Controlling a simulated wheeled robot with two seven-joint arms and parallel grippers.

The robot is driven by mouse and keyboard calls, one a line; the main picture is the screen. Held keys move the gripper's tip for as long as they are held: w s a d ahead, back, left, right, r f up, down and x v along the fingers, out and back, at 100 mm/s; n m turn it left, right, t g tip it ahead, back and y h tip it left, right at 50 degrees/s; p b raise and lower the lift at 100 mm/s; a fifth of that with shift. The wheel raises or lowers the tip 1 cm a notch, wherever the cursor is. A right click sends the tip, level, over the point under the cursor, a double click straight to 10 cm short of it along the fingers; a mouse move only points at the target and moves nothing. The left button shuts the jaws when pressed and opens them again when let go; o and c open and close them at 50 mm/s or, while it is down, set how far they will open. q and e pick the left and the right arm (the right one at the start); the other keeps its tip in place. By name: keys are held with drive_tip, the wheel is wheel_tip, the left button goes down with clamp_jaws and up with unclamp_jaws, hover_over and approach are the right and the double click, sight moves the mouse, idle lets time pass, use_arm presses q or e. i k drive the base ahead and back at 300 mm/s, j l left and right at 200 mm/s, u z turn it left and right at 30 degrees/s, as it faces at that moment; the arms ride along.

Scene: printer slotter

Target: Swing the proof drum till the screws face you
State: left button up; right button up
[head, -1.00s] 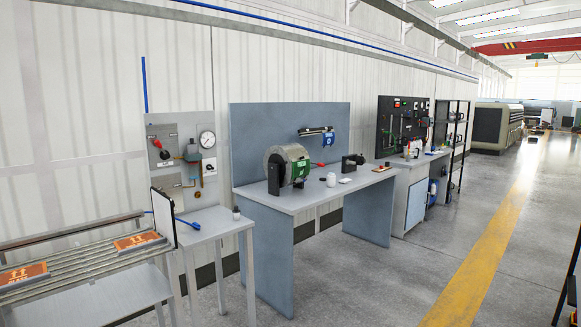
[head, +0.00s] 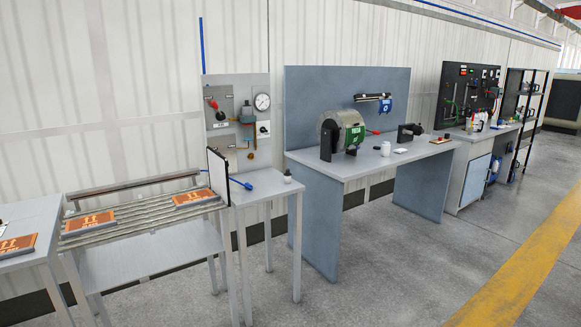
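The proof drum (head: 344,129) is a green and grey cylinder with white lettering on its green face. It sits in a black stand on the blue-grey bench (head: 345,170), right of the middle of the head view. I cannot make out any screws on it at this distance. Neither of my grippers shows in the head view, and the drum stands well away from me across the floor.
A small side table (head: 262,190) and a slatted rack (head: 140,217) with orange plates stand left of the bench. A gauge panel (head: 237,118) is behind. A dark tool board (head: 467,95) stands farther right. Grey floor (head: 400,265) is open in front.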

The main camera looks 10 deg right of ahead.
sight(336, 120)
drive_tip(key=i+l+z, duration=0.6)
drive_tip(key=i+z, duration=0.55)
drive_tip(key=i, duration=0.8)
drive_tip(key=i+l, duration=0.15)
drive_tip(key=i, duration=0.45)
drive_tip(key=i+u, duration=0.1)
drive_tip(key=i, duration=0.55)
drive_tip(key=i+l+u, duration=0.2)
drive_tip(key=i+u, duration=0.15)
drive_tip(key=i, duration=0.2)
drive_tip(key=i+l+u, duration=0.35)
drive_tip(key=i, duration=0.15)
drive_tip(key=i+l+u, duration=0.35)
drive_tip(key=i+l, duration=0.1)
